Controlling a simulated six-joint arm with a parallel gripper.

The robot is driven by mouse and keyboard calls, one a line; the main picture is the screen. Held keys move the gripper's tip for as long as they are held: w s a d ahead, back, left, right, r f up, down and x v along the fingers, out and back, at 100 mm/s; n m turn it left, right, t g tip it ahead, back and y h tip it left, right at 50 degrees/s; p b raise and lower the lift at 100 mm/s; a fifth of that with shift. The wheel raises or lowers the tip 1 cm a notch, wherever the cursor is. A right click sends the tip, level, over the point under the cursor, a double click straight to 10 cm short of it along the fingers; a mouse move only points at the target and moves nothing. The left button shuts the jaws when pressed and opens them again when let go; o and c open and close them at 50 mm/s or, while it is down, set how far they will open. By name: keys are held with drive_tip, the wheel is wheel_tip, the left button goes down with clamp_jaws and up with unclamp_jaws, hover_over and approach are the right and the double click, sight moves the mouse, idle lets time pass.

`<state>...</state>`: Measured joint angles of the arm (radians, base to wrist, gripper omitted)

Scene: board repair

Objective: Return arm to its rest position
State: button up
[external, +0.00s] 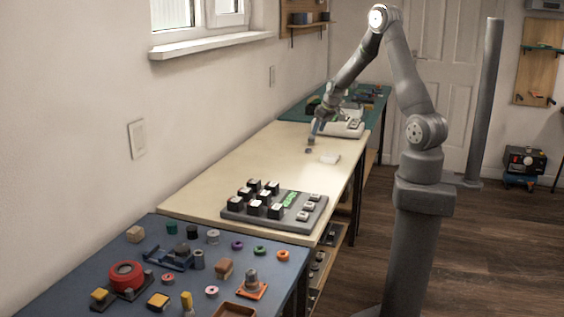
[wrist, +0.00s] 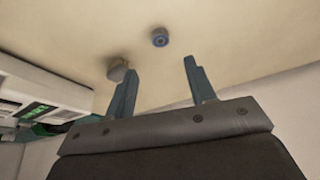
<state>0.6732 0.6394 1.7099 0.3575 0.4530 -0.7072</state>
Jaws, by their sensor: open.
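My gripper (wrist: 158,84) is open in the wrist view, its two blue-grey fingers apart with nothing between them. In the external view my gripper (external: 316,127) hangs low over the far part of the cream table (external: 230,180). A small round blue piece (wrist: 160,37) with a dark centre lies on the table beyond the fingertips. A small grey-brown block (wrist: 117,70) is beside the left finger; I cannot tell whether they touch. My arm is bent, reaching out from its column.
A white device (external: 345,124) stands at the table's far end, by a green mat (external: 300,110). A board with dark keys (external: 276,208) is at the near end. A blue table (external: 70,270) in front holds several small parts. The middle of the cream table is mostly clear.

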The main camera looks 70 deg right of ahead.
sight(313, 148)
drive_tip(key=x, duration=1)
drive_tip(key=shift+w+f, duration=0.1)
drive_tip(key=shift+f, duration=0.3)
drive_tip(key=shift+r, duration=0.2)
